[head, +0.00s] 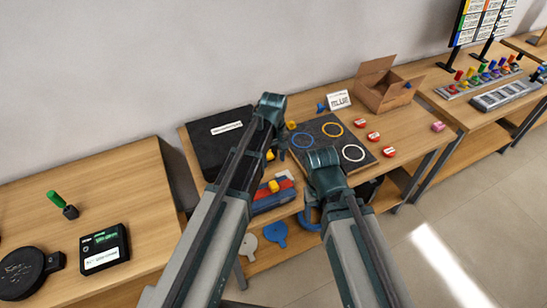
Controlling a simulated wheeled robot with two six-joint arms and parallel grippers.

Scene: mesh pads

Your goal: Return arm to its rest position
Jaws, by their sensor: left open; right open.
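My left arm (228,190) reaches up from the bottom centre. Its gripper (275,150) hangs down at the left edge of the dark pad board (327,128), open, with nothing seen in it. My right arm (362,240) ends at the board's front edge. Its gripper (310,197) is largely hidden by the arm's own end link, and nothing is seen held in it. The board carries a blue ring (302,140), a yellow ring (332,129) and a white ring (353,153). A yellow block (270,155) is beside my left gripper.
A black case (217,145) lies left of the board. Red pucks (373,136), a sign (339,100) and an open cardboard box (385,88) are to the right. A red and blue bin (273,193) is at the front edge. Blue pieces (274,235) lie on the lower shelf.

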